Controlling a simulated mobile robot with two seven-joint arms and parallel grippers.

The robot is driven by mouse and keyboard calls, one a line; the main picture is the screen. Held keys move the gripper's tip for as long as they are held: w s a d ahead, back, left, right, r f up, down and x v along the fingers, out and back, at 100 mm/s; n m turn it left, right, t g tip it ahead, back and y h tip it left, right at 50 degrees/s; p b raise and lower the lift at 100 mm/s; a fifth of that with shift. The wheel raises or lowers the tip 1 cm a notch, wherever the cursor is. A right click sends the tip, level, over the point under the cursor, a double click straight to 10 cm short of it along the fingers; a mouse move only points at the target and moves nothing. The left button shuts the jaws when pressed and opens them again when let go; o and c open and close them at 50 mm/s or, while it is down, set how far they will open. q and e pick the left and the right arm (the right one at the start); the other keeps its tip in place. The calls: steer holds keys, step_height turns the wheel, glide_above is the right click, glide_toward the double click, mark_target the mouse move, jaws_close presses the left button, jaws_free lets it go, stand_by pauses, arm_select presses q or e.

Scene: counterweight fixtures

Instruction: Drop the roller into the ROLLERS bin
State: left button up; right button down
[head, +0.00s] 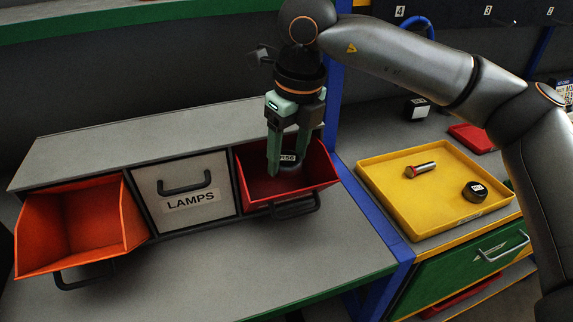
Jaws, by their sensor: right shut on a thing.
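My right gripper (294,150) points down over the red open bin (319,180) at the right end of the row of bins. Its fingers are shut on a small dark round piece with a white label (288,157), which I take for the roller; the fingers partly hide it. The piece is within the outline of the bin's opening; I cannot tell how far above the floor it is. No ROLLERS label is readable on this bin. My left gripper is not in view.
A closed drawer marked LAMPS (187,191) and an open orange bin (120,222) stand left of the red bin. A blue post (372,205) stands right of it. A yellow tray (385,165) holds a metal cylinder (420,169) and a black labelled puck (475,191).

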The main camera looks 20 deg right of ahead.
mark_target(288, 159)
steer(key=f, duration=0.3)
steer(key=shift+w+f, duration=0.2)
steer(key=shift+f, duration=0.05)
steer(key=shift+a, duration=0.1)
steer(key=shift+f, duration=0.3)
steer(key=shift+c, duration=0.6)
jaws_free()
steer(key=shift+r, duration=0.1)
steer(key=shift+r, duration=0.55)
steer(key=r, duration=0.3)
steer(key=s+r, duration=0.1)
steer(key=r, duration=0.7)
steer(key=shift+s+d+r, duration=0.1)
steer(key=shift+s+d, duration=0.25)
steer(key=shift+d, duration=0.05)
steer(key=shift+s, duration=0.1)
